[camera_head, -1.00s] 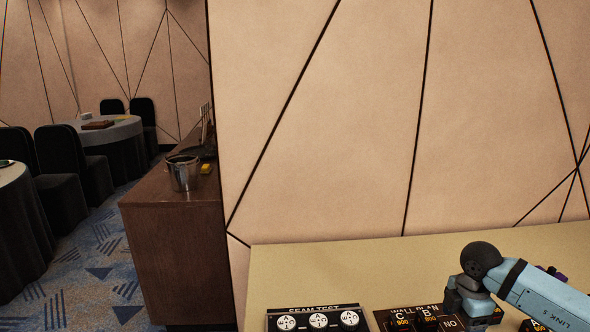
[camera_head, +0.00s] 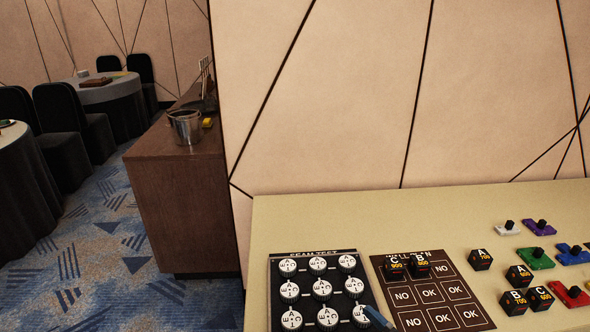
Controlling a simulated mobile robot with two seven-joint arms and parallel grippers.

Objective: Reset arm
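Neither of my grippers shows in the head view. A small blue-grey piece (camera_head: 374,314) with a dark edge shows at the lower edge, over the corner of the seam test board; it looks like part of my arm, but I cannot tell which part. The black seam test board (camera_head: 314,252) carries rows of round white-topped knobs. To its right lies the brown wall plan board (camera_head: 462,318) with OK and NO cells. Two black lettered cubes, C (camera_head: 396,266) and B (camera_head: 419,264), sit on its top row.
Black cubes A (camera_head: 480,260), A (camera_head: 519,275), B (camera_head: 513,302) and C (camera_head: 539,298) stand right of the board. White (camera_head: 500,231), purple (camera_head: 530,229), green (camera_head: 533,263), blue (camera_head: 563,258) and red (camera_head: 563,294) knobbed pieces lie beyond. The table's back left (camera_head: 300,220) is clear.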

